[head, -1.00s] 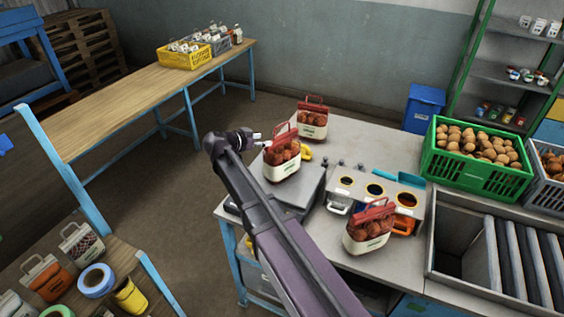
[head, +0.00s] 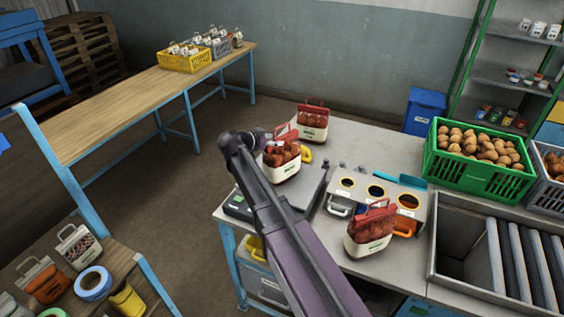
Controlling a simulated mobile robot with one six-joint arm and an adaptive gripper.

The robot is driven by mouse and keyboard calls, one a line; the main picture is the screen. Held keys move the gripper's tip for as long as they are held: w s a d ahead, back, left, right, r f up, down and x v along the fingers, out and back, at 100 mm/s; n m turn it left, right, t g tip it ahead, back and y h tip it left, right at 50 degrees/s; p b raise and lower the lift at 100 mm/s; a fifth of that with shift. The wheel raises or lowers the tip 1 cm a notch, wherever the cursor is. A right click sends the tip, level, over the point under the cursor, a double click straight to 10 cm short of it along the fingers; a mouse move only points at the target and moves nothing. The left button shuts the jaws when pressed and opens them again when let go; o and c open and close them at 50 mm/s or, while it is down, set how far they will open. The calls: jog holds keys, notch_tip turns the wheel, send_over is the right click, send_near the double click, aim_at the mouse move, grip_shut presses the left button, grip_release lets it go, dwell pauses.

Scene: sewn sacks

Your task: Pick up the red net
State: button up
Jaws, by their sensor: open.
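Three red nets of brown, round goods with white label bands and red handles stand on the grey workbench (head: 385,275). One red net (head: 282,160) stands on a grey plate near the bench's left side. A second red net (head: 312,122) is behind it, and a third red net (head: 370,230) is at the front right. My gripper (head: 268,138) is at the upper left of the net on the plate, close to its handle. It is open, small in view and partly hidden by my wrist. I cannot tell whether it touches the handle.
A bin block with round openings (head: 378,190) stands between the nets. A green crate of potatoes (head: 478,150) and a roller tray (head: 510,265) are on the right. A wooden table (head: 150,95) with crates is at the back left. A shelf with bags and tape (head: 93,283) is at the lower left.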

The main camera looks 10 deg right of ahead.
jog(key=shift+b+x, duration=0.3)
jog(key=shift+x, duration=0.95)
jog(key=shift+a, duration=0.1)
